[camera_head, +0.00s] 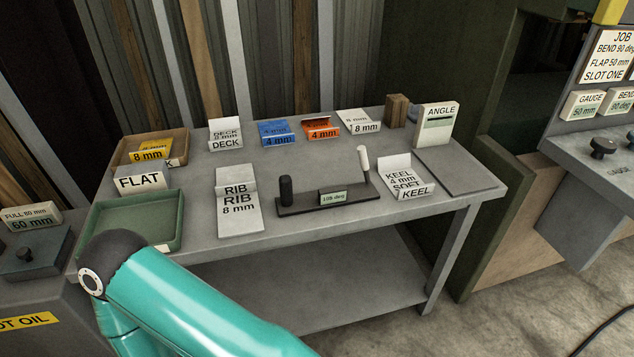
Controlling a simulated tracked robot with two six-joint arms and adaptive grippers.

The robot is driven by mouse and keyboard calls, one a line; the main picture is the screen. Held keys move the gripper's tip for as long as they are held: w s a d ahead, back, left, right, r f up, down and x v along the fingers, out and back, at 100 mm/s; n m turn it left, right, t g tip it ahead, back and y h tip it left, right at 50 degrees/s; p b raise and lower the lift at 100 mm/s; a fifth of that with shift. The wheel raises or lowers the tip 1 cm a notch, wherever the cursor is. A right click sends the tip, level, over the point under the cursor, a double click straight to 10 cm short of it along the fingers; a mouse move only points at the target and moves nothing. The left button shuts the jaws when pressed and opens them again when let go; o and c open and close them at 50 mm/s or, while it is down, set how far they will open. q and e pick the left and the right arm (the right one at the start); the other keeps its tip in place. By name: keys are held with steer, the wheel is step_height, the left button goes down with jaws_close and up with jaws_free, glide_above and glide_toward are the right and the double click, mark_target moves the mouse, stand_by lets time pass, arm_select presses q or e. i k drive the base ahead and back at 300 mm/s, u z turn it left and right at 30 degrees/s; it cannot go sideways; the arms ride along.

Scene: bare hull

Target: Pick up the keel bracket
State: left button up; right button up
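The keel bracket (401,173) is a bent white plate marked KEEL, 4 mm and SOFT. It lies near the right front of the grey table (300,165), with its KEEL face toward me. It stands just right of a dark gauge stand (320,200) marked with a degree label, and left of a flat grey plate (457,172). Neither of my grippers is in view. Only a teal link of one of my arms shows at the bottom left, well away from the bracket.
A rib bracket (238,205) stands left of the gauge stand. Deck (226,133), blue (275,132), orange (322,128) and white 8 mm (359,121) pieces line the back. A green tray (130,222) and brown tray (124,153) are left. An angle block (437,124) is back right.

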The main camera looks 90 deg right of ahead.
mark_target(403, 184)
steer(key=u, duration=0.4)
steer(key=i, duration=0.3)
steer(key=z, duration=2.6)
steer(key=i, duration=0.25)
steer(key=z, duration=1.8)
steer(key=k, duration=0.6)
steer(key=z, duration=0.4)
steer(key=i, duration=1.65)
steer(key=u, duration=0.4)
